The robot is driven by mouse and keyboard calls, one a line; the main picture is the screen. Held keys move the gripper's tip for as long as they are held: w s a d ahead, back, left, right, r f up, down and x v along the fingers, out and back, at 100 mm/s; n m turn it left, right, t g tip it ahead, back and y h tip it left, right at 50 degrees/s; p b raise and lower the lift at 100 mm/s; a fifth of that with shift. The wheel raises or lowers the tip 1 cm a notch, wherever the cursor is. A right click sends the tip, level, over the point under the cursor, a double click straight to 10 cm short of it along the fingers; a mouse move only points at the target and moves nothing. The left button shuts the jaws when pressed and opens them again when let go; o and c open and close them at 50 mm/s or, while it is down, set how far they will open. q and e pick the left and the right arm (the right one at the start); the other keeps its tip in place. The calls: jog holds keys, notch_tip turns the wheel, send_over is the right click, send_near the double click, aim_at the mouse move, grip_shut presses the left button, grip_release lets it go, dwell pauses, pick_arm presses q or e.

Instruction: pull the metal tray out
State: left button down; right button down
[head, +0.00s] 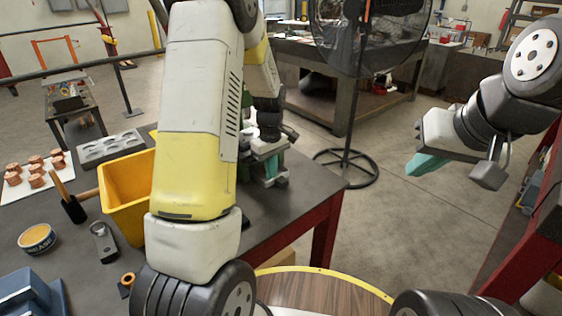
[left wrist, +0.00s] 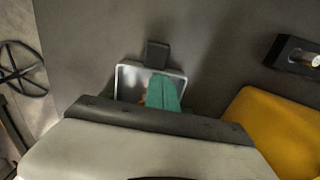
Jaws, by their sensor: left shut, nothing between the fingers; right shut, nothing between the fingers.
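A small metal tray with a bright rim (left wrist: 123,80) lies on the dark tabletop in the left wrist view. A dark block (left wrist: 157,54) sits against its far edge. My left gripper (left wrist: 163,92) is shut and empty, its teal fingers over the tray; whether they touch it I cannot tell. The near part of the tray is hidden behind the gripper body. In the head view my left gripper (head: 270,166) is low at the table's right side, and my arm hides much around it. My right gripper (head: 427,165) is shut and empty, over open floor.
A yellow bin (head: 122,205) stands left of my left arm. A grey tray with round hollows (head: 110,148), copper pieces (head: 36,170), a mallet (head: 72,208) and an open tin (head: 37,238) lie further left. A fan stand (head: 347,160) is beyond the table.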

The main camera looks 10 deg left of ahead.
aim_at(290, 196)
pick_arm(q)
jog(key=s+d, duration=0.3)
jog(key=d, duration=0.1)
jog(key=s+d, duration=0.2)
jog(key=d, duration=0.1)
jog(key=shift+s, duration=0.3)
jog(key=shift+a, duration=0.1)
